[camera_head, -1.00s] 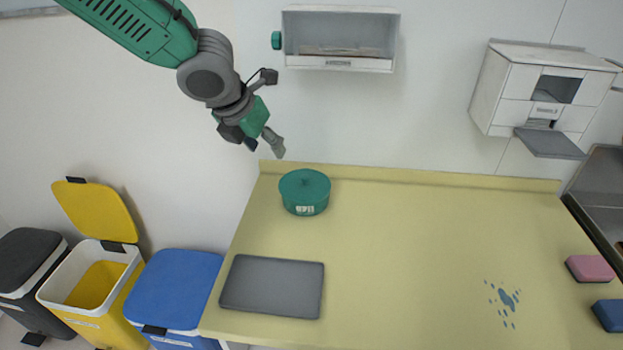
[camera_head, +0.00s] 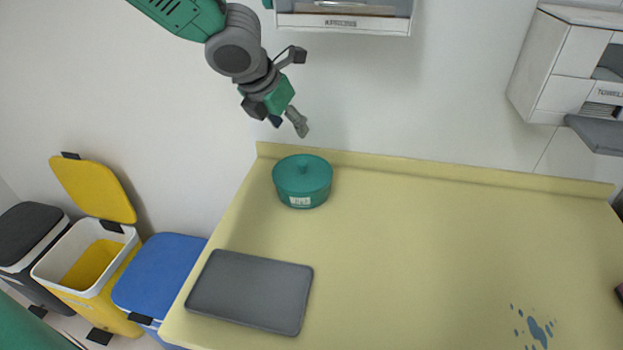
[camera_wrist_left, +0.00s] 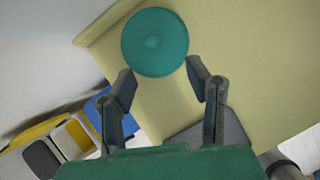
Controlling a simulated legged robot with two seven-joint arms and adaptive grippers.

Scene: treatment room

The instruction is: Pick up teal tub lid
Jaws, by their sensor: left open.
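The teal tub (camera_head: 302,192) stands upright at the back left of the yellow counter, with a pale label on its front. My right gripper is not in view.
A dark grey tray (camera_head: 250,292) lies in front of the tub on the counter (camera_head: 430,250). Blue splashes (camera_head: 536,328) mark the front right. Grey, yellow and blue bins stand to the left. A white wall box (camera_head: 345,18) hangs above. The counter's middle is clear.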

